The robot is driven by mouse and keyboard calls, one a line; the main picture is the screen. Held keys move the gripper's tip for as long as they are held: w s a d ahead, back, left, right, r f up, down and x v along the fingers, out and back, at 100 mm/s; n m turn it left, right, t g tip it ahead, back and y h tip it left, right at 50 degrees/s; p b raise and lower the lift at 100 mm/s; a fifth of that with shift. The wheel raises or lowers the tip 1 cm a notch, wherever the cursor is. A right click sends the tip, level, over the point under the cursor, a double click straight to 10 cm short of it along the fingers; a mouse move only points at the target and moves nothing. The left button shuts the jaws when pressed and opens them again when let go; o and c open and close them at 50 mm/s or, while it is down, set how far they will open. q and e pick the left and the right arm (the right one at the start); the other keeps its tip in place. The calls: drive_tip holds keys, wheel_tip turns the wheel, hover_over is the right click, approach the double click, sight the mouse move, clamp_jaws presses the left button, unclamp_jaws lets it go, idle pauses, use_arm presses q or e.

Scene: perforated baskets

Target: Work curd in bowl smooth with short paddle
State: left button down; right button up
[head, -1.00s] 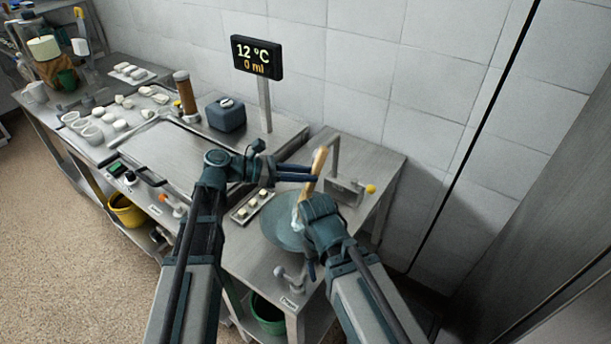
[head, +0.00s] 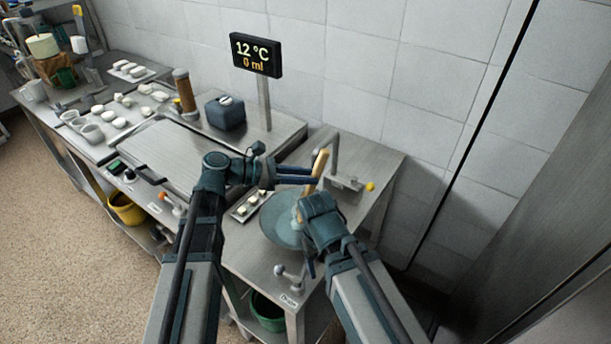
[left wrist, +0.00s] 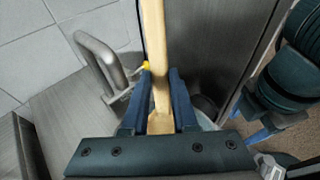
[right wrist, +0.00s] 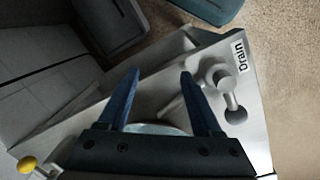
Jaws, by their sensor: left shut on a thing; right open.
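The short wooden paddle (head: 318,168) stands tilted over the blue-grey bowl (head: 277,228). My left gripper (head: 312,175) is shut on the paddle's handle; in the left wrist view the paddle (left wrist: 154,50) runs between its fingers (left wrist: 159,82). The paddle's lower part is hidden behind my right gripper (head: 308,262) in the head view. The right gripper is over the bowl's right side, open and empty; its spread fingers (right wrist: 158,82) show in the right wrist view, with a bit of bowl rim (right wrist: 155,129) below. I cannot make out the curd.
A bent metal tap (head: 338,165) with a yellow knob stands behind the bowl. A drain valve (head: 290,273) is at the front edge. A small tray of white pieces (head: 247,207) lies left of the bowl. A display (head: 256,55) reads 12 °C, 0 ml.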

sight(321, 150)
use_arm(q)
drive_tip(key=shift+w+a+f, duration=0.1)
drive_tip(key=shift+w+a, duration=0.05)
drive_tip(key=shift+w, duration=0.8)
drive_tip(key=shift+s, duration=0.25)
drive_tip(key=shift+s, duration=0.8)
wheel_tip(321, 150, up, 9)
drive_tip(key=p, duration=0.9)
